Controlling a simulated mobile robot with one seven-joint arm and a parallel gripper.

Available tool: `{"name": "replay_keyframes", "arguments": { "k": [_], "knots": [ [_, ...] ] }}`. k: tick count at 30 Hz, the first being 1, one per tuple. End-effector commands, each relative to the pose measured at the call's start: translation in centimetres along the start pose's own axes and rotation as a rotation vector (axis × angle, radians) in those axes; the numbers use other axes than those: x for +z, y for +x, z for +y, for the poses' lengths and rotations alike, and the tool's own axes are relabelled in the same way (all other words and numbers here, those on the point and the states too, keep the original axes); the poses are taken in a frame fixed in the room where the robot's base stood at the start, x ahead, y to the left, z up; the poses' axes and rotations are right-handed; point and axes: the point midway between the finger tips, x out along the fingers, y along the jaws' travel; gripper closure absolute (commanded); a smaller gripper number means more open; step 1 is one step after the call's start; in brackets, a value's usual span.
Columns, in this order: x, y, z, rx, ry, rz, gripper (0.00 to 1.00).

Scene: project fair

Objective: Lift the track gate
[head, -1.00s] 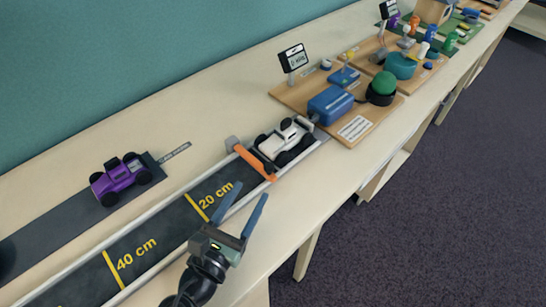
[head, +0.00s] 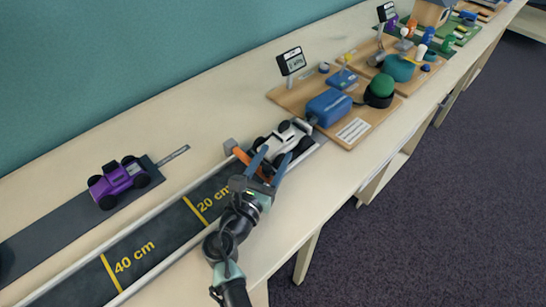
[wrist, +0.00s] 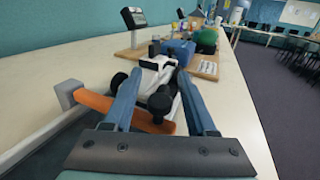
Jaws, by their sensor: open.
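The track gate is an orange bar (wrist: 98,104) hinged at a grey post (head: 230,146) on the far rail of the dark track (head: 168,229). It lies low across the track in front of a white toy car (head: 285,142). My gripper (head: 267,163) is open over the track at the gate, its blue fingers pointing toward the car. In the wrist view the orange bar passes behind the left finger and shows again between the fingers (wrist: 157,92). Whether the fingers touch the bar I cannot tell. The bar's near end is partly hidden by my gripper in the head view.
A wooden board with a blue box (head: 328,107), a green button (head: 379,88) and a small display (head: 291,61) stands beyond the car. A purple toy car (head: 118,181) sits on another dark strip at left. Bare table lies along the front edge.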

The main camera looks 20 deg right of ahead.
Motion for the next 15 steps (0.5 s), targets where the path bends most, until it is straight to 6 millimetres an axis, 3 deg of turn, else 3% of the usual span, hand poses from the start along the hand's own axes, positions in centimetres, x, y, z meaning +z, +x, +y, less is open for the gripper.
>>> {"name": "replay_keyframes", "arguments": {
  "k": [6, 15],
  "knots": [
    [0.01, 0.04, -0.02, 0.000, 0.001, 0.000, 0.43],
    [0.02, 0.01, -0.01, -0.001, 0.001, 0.000, 0.95]
  ]
}}
